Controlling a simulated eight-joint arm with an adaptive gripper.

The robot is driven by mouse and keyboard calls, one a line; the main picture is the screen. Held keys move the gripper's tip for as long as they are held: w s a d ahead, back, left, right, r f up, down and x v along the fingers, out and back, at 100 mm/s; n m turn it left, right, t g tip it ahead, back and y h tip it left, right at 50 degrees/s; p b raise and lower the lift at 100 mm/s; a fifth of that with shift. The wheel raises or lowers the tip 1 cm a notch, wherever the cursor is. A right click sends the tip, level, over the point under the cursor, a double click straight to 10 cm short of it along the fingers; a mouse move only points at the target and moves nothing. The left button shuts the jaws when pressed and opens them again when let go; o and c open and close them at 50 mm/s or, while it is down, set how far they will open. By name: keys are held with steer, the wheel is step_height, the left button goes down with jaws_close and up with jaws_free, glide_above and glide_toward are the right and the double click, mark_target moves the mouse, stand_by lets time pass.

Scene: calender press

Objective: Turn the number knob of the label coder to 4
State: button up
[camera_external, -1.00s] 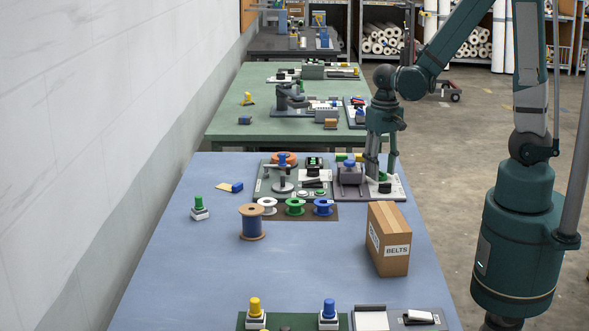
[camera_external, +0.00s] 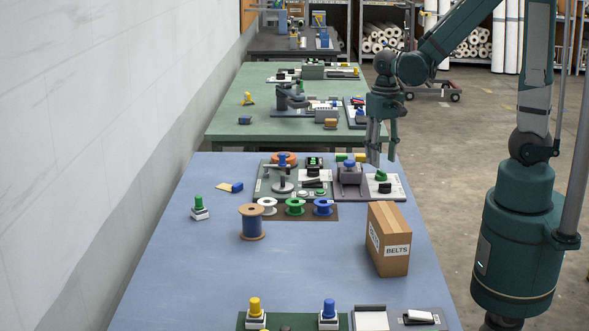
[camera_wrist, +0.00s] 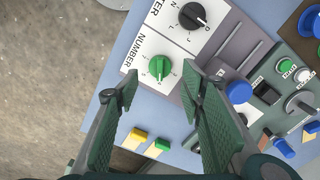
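The green number knob (camera_wrist: 159,67) sits on the white label coder plate (camera_wrist: 146,45) beside the printed word NUMBER in the wrist view. Small marks surround it; its setting is too small to read surely. The black letter knob (camera_wrist: 192,16) is on the neighbouring white panel. In the external view the green knob (camera_external: 381,176) and black knob (camera_external: 385,188) are at the right of the blue table. My gripper (camera_wrist: 160,78) is open and empty, with one finger on each side of the green knob in the picture. In the external view my gripper (camera_external: 384,160) is above the green knob, apart from it.
A yellow block (camera_wrist: 139,134) and a green block (camera_wrist: 162,145) lie close by. A BELTS carton (camera_external: 396,250) stands nearer the camera. Spools (camera_external: 295,207) line the panel's front.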

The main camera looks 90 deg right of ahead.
mark_target(381, 171)
step_height(381, 171, up, 8)
steer(key=shift+f, duration=0.2)
stand_by(0.3)
stand_by(0.5)
steer(key=a+r+n+t, duration=0.3)
steer(key=a+r+n, duration=0.2)
steer(key=a, duration=0.6)
steer(key=a+r+n+t, duration=0.4)
steer(key=a+n, duration=0.3)
steer(key=a, duration=0.5)
steer(key=shift+s+r, duration=0.2)
steer(key=shift+r, duration=0.2)
steer(key=shift+a, duration=0.1)
